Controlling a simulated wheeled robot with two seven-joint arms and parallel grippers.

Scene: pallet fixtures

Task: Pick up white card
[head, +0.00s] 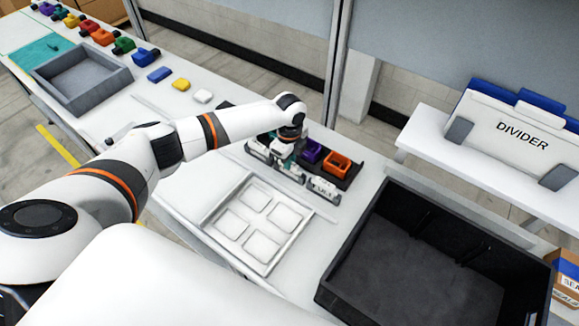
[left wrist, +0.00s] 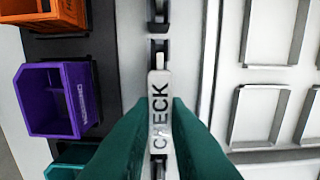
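A small white card (head: 202,96) lies flat on the long table, at the end of a row with a blue and a yellow piece. A narrow gap shows between the fingers. Whether they grip the tag or only straddle it I cannot tell. My right gripper is not in view.
The fixture holds a purple bin (head: 312,150) and an orange bin (head: 337,164). A white tray with square recesses (head: 243,211) lies in front. A black crate (head: 430,205) is at right; a grey tray (head: 84,97) is at far left.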

